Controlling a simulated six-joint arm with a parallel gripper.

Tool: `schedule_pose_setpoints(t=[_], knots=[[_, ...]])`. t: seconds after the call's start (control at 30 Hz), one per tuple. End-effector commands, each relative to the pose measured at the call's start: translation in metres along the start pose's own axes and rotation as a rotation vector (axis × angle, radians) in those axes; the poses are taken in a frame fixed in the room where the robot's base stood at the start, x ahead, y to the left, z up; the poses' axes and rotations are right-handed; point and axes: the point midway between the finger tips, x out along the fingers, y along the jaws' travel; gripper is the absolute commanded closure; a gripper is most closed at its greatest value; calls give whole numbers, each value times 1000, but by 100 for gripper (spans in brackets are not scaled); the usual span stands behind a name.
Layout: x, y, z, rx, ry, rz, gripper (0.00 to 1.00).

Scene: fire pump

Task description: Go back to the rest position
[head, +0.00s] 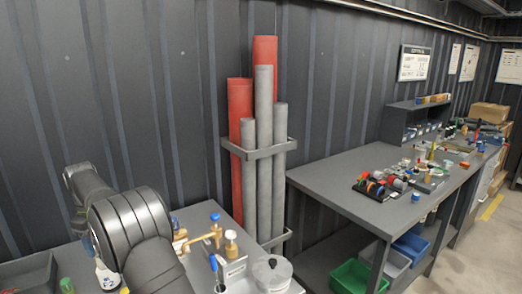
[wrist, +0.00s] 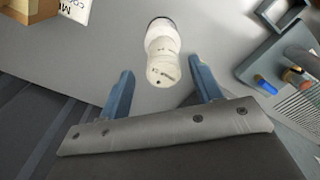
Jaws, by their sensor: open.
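In the wrist view my gripper (wrist: 160,88) is open, with its two blue fingers spread apart. A white bottle-like object (wrist: 162,55) with a dark end stands beyond the fingertips, over the grey surface. Nothing shows held between the fingers. In the head view my dark arm covers the lower left, in front of the near table (head: 192,217). My gripper cannot be made out in the head view.
Brass fittings (head: 215,232), a clear-lidded container (head: 272,271) and a dark tray (head: 28,274) are on the near table. Red and grey pipes (head: 263,150) stand in a rack behind it. A long workbench (head: 330,181) with many small parts runs along the right wall.

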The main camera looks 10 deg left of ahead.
Motion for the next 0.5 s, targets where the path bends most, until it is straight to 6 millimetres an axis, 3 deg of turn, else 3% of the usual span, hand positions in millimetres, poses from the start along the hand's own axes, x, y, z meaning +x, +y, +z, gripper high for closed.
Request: schedule_pose_setpoints(t=[0.5], knots=[[-55, 39, 85, 4, 0, 1, 41]])
